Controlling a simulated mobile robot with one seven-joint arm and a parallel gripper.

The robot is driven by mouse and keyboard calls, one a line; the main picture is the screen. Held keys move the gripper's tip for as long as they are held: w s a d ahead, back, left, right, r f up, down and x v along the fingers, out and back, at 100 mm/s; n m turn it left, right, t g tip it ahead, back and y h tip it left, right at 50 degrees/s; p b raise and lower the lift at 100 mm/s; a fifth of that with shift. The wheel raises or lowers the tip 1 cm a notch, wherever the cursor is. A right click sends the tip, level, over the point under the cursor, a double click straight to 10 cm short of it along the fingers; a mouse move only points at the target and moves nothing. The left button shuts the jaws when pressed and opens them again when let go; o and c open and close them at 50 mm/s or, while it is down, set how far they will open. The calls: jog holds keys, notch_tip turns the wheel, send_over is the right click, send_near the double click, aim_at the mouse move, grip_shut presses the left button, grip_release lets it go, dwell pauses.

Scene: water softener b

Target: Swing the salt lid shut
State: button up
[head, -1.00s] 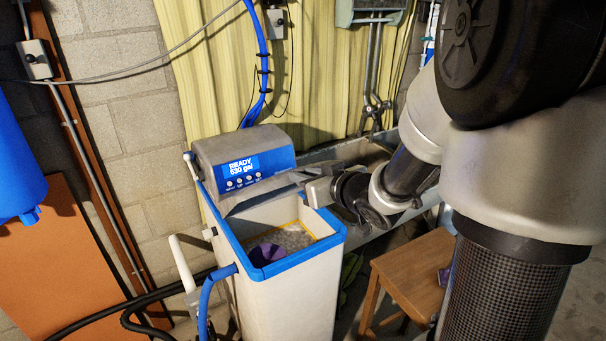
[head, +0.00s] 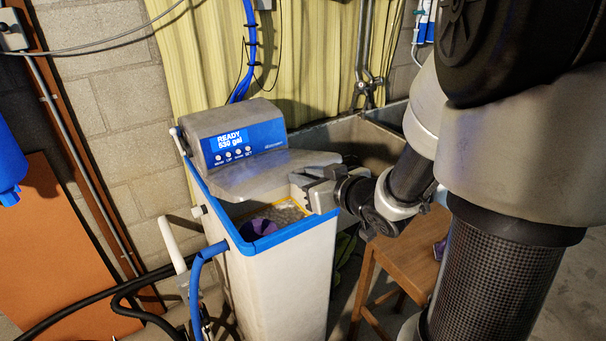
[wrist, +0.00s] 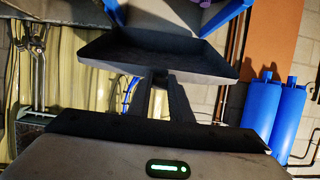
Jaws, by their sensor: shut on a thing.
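The grey salt lid (head: 248,181) juts out from below the softener's control head (head: 240,130). It is part-way down, with a gap above the blue rim (head: 282,236) of the white tank (head: 285,280). My gripper (head: 308,180) is at the lid's right-hand edge and shut on it. In the wrist view the lid (wrist: 150,55) appears as a dark, shallow tray shape, with the two dark fingers (wrist: 160,82) meeting its edge. The exact finger contact is too dark to make out. Salt (head: 287,212) and a purple object (head: 259,226) show inside the tank.
A wooden stool (head: 392,255) stands right of the tank, and a grey basin (head: 370,140) is behind it. A white pipe (head: 171,243) and blue hose (head: 196,275) run along the tank's left side. Space above the tank's front rim is clear.

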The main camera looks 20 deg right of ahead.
notch_tip(320, 180, down, 9)
jog(key=s+b, duration=0.2)
jog(key=b, duration=0.5)
jog(key=shift+d+r, duration=0.2)
jog(key=shift+d, duration=0.1)
notch_tip(320, 180, down, 6)
jog(key=b, duration=0.5)
jog(key=shift+w+f+b, duration=0.15)
jog(key=shift+b, duration=0.2)
jog(key=o, duration=0.4)
jog(key=shift+f, duration=0.2)
jog(key=o, duration=0.5)
jog(key=shift+r, duration=0.2)
jog(key=shift+o, duration=0.2)
